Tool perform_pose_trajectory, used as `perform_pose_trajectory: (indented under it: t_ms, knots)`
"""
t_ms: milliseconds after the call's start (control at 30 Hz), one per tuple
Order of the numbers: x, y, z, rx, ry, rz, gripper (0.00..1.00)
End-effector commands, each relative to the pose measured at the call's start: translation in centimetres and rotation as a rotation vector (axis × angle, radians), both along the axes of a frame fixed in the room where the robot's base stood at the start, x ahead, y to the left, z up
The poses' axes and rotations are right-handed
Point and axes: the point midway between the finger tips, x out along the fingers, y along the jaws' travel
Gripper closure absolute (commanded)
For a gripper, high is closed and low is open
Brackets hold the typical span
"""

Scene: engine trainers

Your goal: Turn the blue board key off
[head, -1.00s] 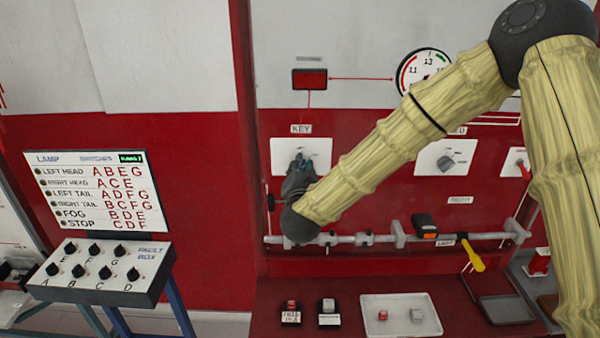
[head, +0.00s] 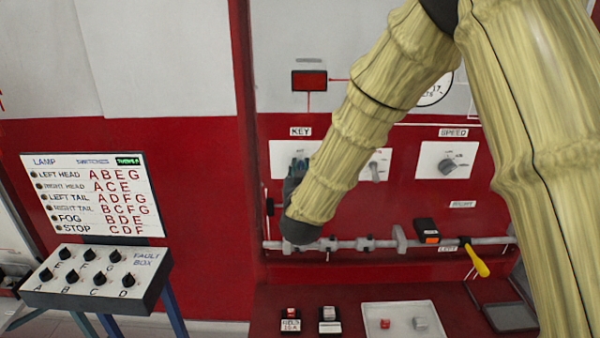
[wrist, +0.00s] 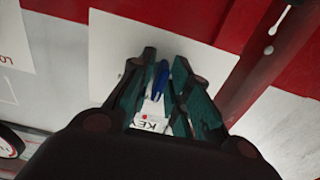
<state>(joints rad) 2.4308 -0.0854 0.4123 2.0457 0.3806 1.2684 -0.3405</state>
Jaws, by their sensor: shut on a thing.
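The blue board key (wrist: 161,75) shows in the wrist view as a blue strip between the two dark green fingers of my gripper (wrist: 163,72). The fingers are shut on it, one on each side. Behind them is the white key plate (wrist: 111,48), with a KEY label partly seen between the fingers. In the head view my gripper (head: 298,166) is at the white plate under the KEY label (head: 300,131). My wrist and forearm cover much of the plate, and the key's exact angle is hard to tell.
A white plate with a grey switch (head: 375,168) is close right of my forearm. The speed knob (head: 447,164) is further right. Below runs a grey rail (head: 345,244) with a black-orange device (head: 427,231) and a yellow handle (head: 477,262). The fault box (head: 95,278) stands left.

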Motion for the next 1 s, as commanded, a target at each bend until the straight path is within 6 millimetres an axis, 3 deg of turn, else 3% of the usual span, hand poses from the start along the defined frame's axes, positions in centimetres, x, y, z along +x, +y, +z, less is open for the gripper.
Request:
perform_pose_trajectory:
  t_ms: [467, 500, 533, 867, 1000]
  knots:
    - [-0.2, 0.0, -0.6, -0.014, 0.012, 0.001, 1.0]
    - [-0.2, 0.0, -0.6, -0.014, 0.012, 0.001, 0.74]
    - [-0.2, 0.0, -0.6, -0.014, 0.012, 0.001, 0.71]
    - [-0.2, 0.0, -0.3, -0.013, 0.005, 0.001, 0.71]
    - [-1.1, 0.0, -0.3, -0.013, 0.006, 0.001, 0.71]
